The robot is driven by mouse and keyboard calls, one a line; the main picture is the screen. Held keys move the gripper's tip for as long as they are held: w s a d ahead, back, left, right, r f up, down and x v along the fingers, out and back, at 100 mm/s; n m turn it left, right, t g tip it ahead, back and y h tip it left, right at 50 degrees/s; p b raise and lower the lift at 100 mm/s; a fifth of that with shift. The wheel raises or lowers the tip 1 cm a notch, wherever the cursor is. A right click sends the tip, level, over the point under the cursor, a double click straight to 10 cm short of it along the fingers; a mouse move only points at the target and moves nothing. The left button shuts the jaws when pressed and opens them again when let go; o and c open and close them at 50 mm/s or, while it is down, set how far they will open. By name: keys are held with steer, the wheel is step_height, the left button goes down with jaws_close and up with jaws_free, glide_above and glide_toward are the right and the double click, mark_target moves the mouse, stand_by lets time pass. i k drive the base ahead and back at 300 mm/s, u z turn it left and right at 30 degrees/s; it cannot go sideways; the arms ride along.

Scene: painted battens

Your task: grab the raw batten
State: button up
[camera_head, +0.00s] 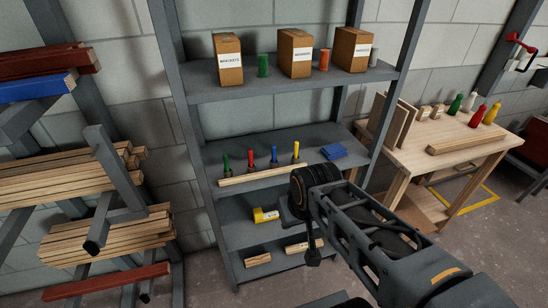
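Several battens of bare wood are in view, and I cannot tell which one the task means. One raw batten (250,178) lies along the front of the middle shelf, its right end near my arm. Another raw batten (470,139) lies on the workbench. Stacks of raw battens (65,187) rest on the left rack's arms. My gripper (312,255) hangs below my wrist in front of the lower shelves. It is small, dark and partly hidden by my own arm, so its opening does not show. I see no batten in it.
The grey shelf unit (290,87) holds cartons, and colored bottles stand behind the batten. A blue cloth stack (334,152) and a yellow roll (265,215) are near my arm. Red battens (45,62) and a blue batten (38,87) lie on the rack. Floor shows between shelf and workbench (410,155).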

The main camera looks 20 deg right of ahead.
mark_target(450, 146)
steer(key=z, duration=0.25)
steer(key=k, duration=0.3)
steer(key=z, duration=0.95)
steer(key=k, duration=1)
steer(key=z, duration=1.45)
steer(key=i, duration=2.45)
steer(key=u, duration=1.4)
steer(key=i, duration=0.8)
steer(key=u, duration=0.75)
